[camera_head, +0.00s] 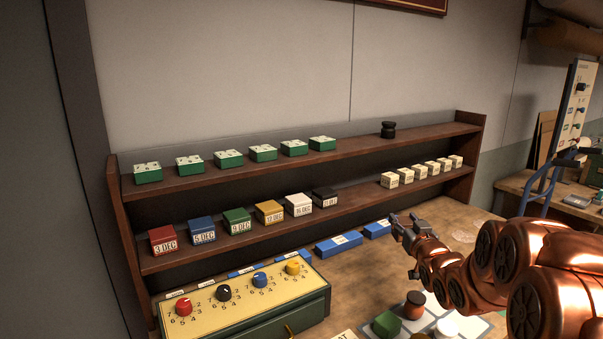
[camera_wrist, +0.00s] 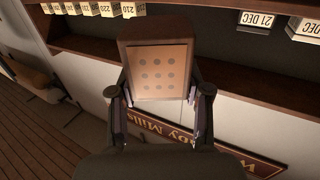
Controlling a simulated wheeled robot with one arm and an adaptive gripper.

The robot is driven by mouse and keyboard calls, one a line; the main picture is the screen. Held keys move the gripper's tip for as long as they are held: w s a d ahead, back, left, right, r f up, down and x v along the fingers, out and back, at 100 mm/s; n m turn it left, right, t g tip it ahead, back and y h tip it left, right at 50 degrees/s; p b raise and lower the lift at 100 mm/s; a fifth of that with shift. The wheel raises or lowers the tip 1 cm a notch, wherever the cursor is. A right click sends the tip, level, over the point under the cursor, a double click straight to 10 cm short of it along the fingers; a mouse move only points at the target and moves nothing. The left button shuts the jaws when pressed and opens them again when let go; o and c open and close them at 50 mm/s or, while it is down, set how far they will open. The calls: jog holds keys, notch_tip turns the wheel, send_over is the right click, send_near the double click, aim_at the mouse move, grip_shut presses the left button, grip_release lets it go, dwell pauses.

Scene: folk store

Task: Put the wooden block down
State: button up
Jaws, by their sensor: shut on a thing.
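The wooden block (camera_wrist: 160,70) is dark brown with a paler square face marked with several dark dots. It fills the middle of the wrist view. My gripper (camera_wrist: 160,95) is shut on it, with one finger on each side. In the head view my gripper (camera_head: 407,228) is above the workbench (camera_head: 352,262), in front of the right part of the shelf unit. The block is too small and too dark to make out clearly there. No support under the block can be seen in the wrist view.
A two-level wooden shelf (camera_head: 360,148) bears green boxes (camera_head: 229,159), dated coloured boxes (camera_head: 237,221), small white blocks (camera_head: 408,173) and a black round object (camera_head: 388,130). A panel with coloured knobs (camera_head: 245,300) stands front left. A pale tray (camera_head: 472,322) holds coloured pieces.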

jog(key=w+a+r+h+p, duration=0.1)
jog(key=w+a, duration=0.1)
jog(key=a, duration=0.7)
jog(key=shift+w+m+p, duration=0.35)
jog(key=shift+m, duration=0.05)
jog(key=shift+n+y, duration=0.4)
jog(key=shift+y, duration=0.1)
jog(key=s+d+b, duration=0.1)
jog(key=d, duration=0.2)
jog(key=s+d, duration=0.1)
jog(key=d, duration=0.2)
jog(key=s+d+f+b, duration=0.1)
jog(key=d, duration=0.3)
jog(key=shift+s+f+b, duration=0.1)
jog(key=shift+b, duration=0.2)
jog(key=s+d+f+n+y+b, duration=0.1)
jog(key=s+d+f+y+b, duration=0.15)
jog(key=s, duration=0.35)
jog(key=s+d+f+n+g+y+b, duration=0.1)
jog(key=s+d+f, duration=0.25)
jog(key=s, duration=0.25)
jog(key=s+d+f+n+y+b, duration=0.1)
jog(key=s+d+f+y, duration=0.1)
jog(key=s+d, duration=0.3)
jog(key=s+a+f+n+g+y+b, duration=0.1)
jog(key=s+a+f+n+y+b, duration=0.1)
jog(key=s, duration=1.1)
jog(key=shift+f, duration=0.6)
